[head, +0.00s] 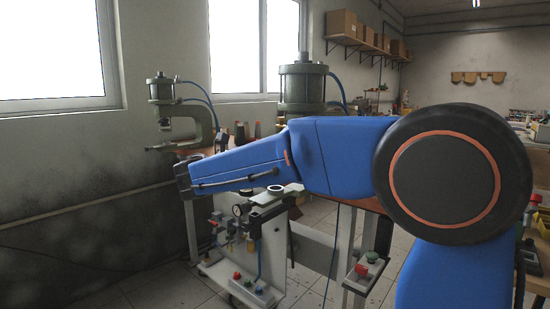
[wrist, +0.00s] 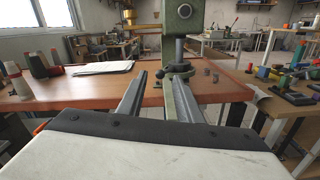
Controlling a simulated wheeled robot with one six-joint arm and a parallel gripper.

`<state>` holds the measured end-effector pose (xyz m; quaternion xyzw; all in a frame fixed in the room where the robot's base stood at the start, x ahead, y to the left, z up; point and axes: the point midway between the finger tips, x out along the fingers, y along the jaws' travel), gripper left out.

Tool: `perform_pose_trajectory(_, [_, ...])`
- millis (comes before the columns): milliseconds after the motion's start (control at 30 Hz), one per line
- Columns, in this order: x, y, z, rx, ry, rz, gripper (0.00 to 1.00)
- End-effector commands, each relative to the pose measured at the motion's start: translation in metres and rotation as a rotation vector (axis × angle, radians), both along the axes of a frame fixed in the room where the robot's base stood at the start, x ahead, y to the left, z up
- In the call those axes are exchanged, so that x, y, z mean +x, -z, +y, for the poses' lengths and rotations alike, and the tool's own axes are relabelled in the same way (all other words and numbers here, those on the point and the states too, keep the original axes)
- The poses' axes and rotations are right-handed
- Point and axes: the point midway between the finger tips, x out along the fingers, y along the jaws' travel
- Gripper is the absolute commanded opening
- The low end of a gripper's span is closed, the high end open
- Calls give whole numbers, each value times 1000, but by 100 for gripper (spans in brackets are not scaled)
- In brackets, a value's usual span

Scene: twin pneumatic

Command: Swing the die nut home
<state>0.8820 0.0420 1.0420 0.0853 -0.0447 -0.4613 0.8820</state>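In the wrist view, a dark ring-shaped part with a short side lobe, apparently the die nut (wrist: 177,71), sits under the rod of a green-grey press (wrist: 180,20). My gripper (wrist: 157,77) has its two long grey fingers apart, with nothing seen between them. The right fingertip overlaps the lower part of the nut in the picture; I cannot tell whether they touch. In the head view, two pneumatic presses show, a left one (head: 161,89) and a nearer one (head: 303,84). My blue arm crosses in front of the nearer one, and the nut cannot be made out there.
A brown wooden bench (wrist: 75,95) spreads under the press, with thread cones (wrist: 38,65) and white papers (wrist: 102,68) at left. Small dark pegs (wrist: 211,75) stand right of the nut. A second bench (wrist: 285,105) at right holds coloured parts.

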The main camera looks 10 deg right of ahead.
Motion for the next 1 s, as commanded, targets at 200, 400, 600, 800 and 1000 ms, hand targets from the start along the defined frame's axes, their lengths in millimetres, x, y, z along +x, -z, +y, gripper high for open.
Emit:
perform_pose_trajectory(200, [11,0,-16,0,2,0,32])
perform_pose_trajectory(400, [13,0,-19,0,1,0,32])
perform_pose_trajectory(600, [13,0,-19,0,1,0,25])
perform_pose_trajectory(800, [13,0,-19,0,0,0,0])
perform_pose_trajectory(1000, [12,0,-19,0,-5,0,0])
